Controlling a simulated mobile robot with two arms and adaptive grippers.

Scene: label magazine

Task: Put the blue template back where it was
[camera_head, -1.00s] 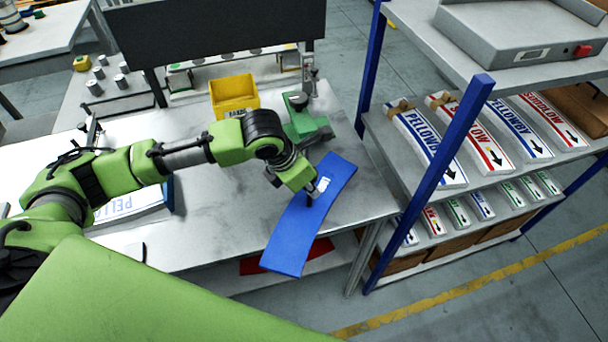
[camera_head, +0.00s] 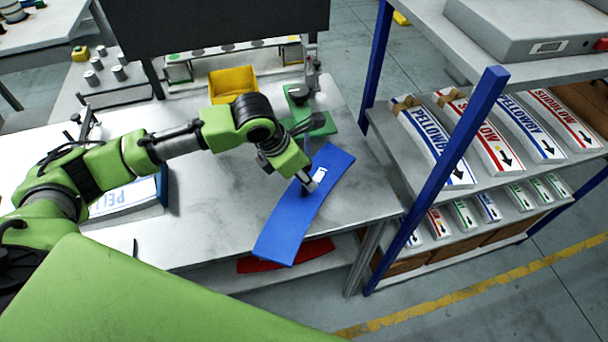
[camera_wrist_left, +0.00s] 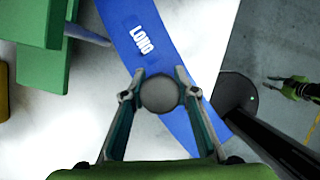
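The blue template (camera_head: 290,225), a long curved plate with a white label reading LONG, is at the right part of the table, its near end out past the front edge. In the left wrist view the template (camera_wrist_left: 165,60) lies under the fingers. My left gripper (camera_head: 311,183) is shut on its round grey knob (camera_wrist_left: 160,94), with one finger on each side. Whether the template touches the table is hard to tell. A small green and dark gripper at the right of the left wrist view looks like my right gripper (camera_wrist_left: 276,83), empty with fingers apart.
A green fixture (camera_head: 312,122) and a yellow bin (camera_head: 232,84) stand behind the template. A blue-edged label stack (camera_head: 125,197) lies at left. A red piece (camera_head: 287,256) is on the lower shelf. A rack with a blue post (camera_head: 440,175) holds labels at right.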

